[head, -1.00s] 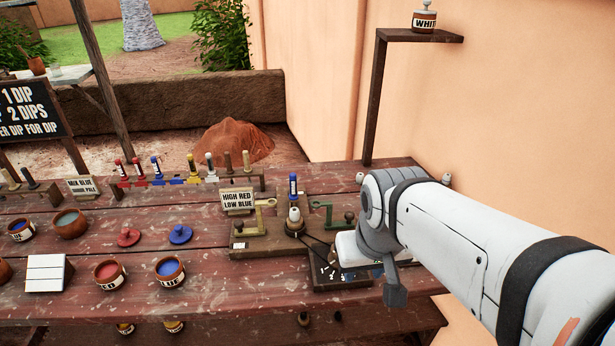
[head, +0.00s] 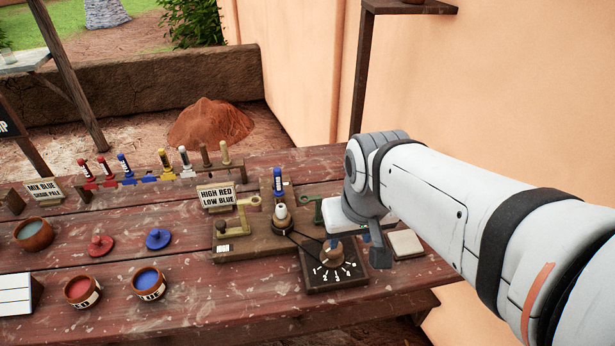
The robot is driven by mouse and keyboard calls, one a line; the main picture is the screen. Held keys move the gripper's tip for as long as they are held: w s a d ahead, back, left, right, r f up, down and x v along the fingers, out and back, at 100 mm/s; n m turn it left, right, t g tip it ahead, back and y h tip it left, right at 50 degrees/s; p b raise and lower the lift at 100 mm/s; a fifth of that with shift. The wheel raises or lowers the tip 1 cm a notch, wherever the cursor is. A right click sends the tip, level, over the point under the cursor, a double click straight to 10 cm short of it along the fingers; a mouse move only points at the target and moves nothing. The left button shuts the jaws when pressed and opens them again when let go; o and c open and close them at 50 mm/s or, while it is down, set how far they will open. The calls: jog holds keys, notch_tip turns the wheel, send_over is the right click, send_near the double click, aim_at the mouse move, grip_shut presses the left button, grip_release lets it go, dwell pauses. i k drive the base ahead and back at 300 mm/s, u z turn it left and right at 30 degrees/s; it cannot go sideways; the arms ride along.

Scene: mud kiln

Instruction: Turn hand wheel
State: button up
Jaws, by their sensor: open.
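A round wooden knob-like wheel (head: 332,251) sits on a dark dial plate (head: 318,284) with pale numbers and tick marks, at the table's front right. A dark cord or belt runs from near it to a small spindle with a whitish top (head: 282,216) on a wooden base. My gripper (head: 357,224) is at the end of my arm, just behind and right of the wheel, apart from it in the picture. It is open, its fingers mostly hidden by my wrist. I see nothing held in it.
A green bracket (head: 309,211) is close by my wrist. Red (head: 82,291) and blue (head: 148,282) paint pots stand left. A wall (head: 480,110) bounds the right.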

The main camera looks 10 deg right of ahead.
aim_at(332, 259)
jog(key=z, duration=1.65)
jog(key=k, duration=1.4)
jog(key=u, duration=0.45)
jog(key=i, duration=1.05)
jog(key=u, duration=0.05)
